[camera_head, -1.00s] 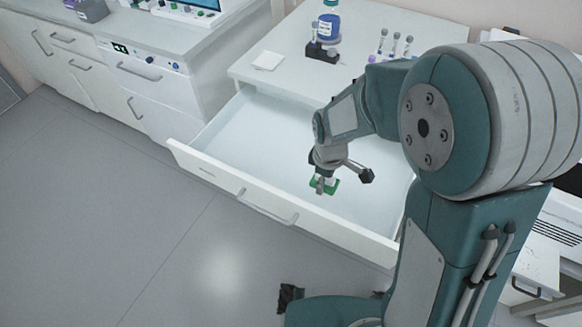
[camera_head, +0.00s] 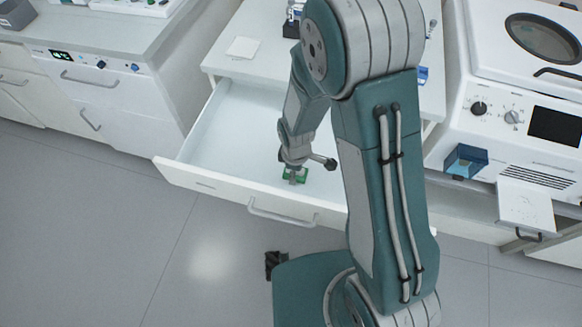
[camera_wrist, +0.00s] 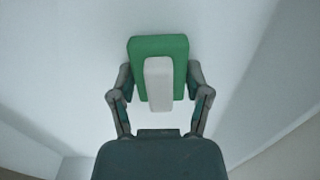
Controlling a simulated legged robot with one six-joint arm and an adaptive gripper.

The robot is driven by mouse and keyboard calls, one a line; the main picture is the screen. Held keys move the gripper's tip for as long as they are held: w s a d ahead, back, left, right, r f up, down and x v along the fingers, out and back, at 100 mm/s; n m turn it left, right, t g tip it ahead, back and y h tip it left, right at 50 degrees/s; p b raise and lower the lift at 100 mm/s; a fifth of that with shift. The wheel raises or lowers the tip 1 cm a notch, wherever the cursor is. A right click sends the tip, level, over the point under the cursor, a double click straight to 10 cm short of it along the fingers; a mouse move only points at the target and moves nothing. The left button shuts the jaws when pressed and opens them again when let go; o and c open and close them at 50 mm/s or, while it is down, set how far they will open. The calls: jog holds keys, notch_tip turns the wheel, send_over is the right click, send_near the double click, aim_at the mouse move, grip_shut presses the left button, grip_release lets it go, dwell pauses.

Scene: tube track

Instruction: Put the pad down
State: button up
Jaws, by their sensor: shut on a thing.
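The pad is a green block with a white raised grip along its middle. In the wrist view the pad (camera_wrist: 176,47) is between the fingers of my gripper (camera_wrist: 160,90), which is shut on it. In the head view the green pad (camera_head: 301,174) shows just below my gripper (camera_head: 294,172), inside the open white drawer (camera_head: 235,130). The drawer's pale floor lies behind the pad in the wrist view. I cannot tell whether the pad touches the drawer floor.
A white square sheet (camera_head: 243,47) lies on the counter above the drawer. A white machine with knobs (camera_head: 515,105) stands at the right, with a blue box (camera_head: 465,160) at its front. The drawer's front wall (camera_head: 215,188) is close to my gripper. The drawer's left part is clear.

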jog(key=shift+a+f, duration=0.2)
jog(key=shift+f, duration=0.05)
jog(key=shift+d, duration=0.5)
jog(key=o, duration=1.2)
jog(key=shift+d, duration=0.15)
jog(key=shift+a, duration=0.5)
jog(key=shift+d+r, duration=0.15)
jog(key=shift+r, duration=0.15)
notch_tip(320, 180, up, 11)
jog(key=shift+f, duration=0.1)
jog(key=s+d+r+m+t, duration=0.2)
jog(key=s+d+r+m, duration=0.1)
jog(key=r, duration=0.4)
jog(key=s+d+r+m+t, duration=0.1)
jog(key=s+d+r+m, duration=0.3)
jog(key=s+r+m, duration=0.1)
jog(key=s+d+r+m+t, duration=0.2)
jog(key=s+d+r+m, duration=0.2)
jog(key=r, duration=0.6)
jog(key=shift+s+m+t, duration=0.3)
jog(key=shift+s+m, duration=0.05)
jog(key=shift+m, duration=0.65)
jog(key=shift+r, duration=0.1)
